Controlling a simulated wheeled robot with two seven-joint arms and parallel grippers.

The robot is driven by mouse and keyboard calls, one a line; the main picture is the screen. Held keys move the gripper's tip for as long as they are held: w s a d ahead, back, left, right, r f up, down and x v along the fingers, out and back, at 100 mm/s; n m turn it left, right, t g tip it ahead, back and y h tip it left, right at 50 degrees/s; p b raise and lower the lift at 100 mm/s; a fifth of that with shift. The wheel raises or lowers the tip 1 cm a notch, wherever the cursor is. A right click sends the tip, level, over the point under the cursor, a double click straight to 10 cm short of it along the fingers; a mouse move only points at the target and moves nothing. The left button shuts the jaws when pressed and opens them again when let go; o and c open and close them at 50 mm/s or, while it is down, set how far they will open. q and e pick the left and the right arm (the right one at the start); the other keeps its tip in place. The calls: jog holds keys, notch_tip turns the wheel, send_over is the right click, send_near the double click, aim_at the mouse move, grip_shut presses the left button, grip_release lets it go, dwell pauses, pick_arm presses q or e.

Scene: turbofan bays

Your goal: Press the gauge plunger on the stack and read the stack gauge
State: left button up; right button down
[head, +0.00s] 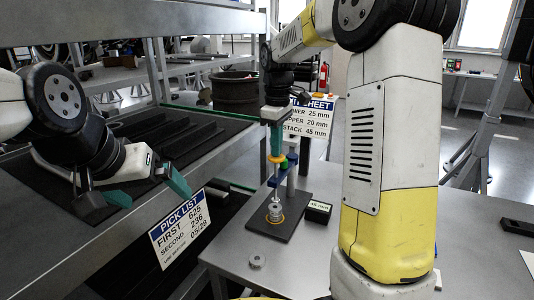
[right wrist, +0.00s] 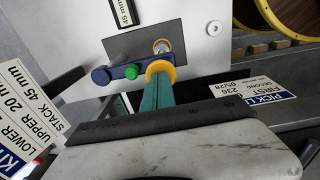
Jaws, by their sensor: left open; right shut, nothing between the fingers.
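A small black block (head: 318,211) carries a 45 mm label. My left gripper (head: 148,190) is open and empty.
A spec sheet (head: 309,117) reads lower 25, upper 20, stack 45 mm. A pick list sign (head: 180,226) hangs on the shelf front at left. A dark drum (head: 235,92) stands behind.

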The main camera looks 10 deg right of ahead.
jog(key=r, duration=0.4)
jog(key=shift+s+r, duration=0.25)
jog(key=shift+s, duration=0.05)
jog(key=shift+s+r, duration=0.1)
jog(key=shift+r, duration=0.2)
jog(key=shift+s+r, duration=0.1)
jog(key=shift+s, duration=0.1)
jog(key=s+d+f+m+t+y, duration=0.1)
jog(key=s+m+t, duration=0.4)
jog(key=s, duration=1.8)
jog(key=f+m+y, duration=0.1)
jog(key=m, duration=0.4)
jog(key=shift+d+m+t, duration=0.2)
jog(key=shift+m+t, duration=0.1)
jog(key=shift+t, duration=0.1)
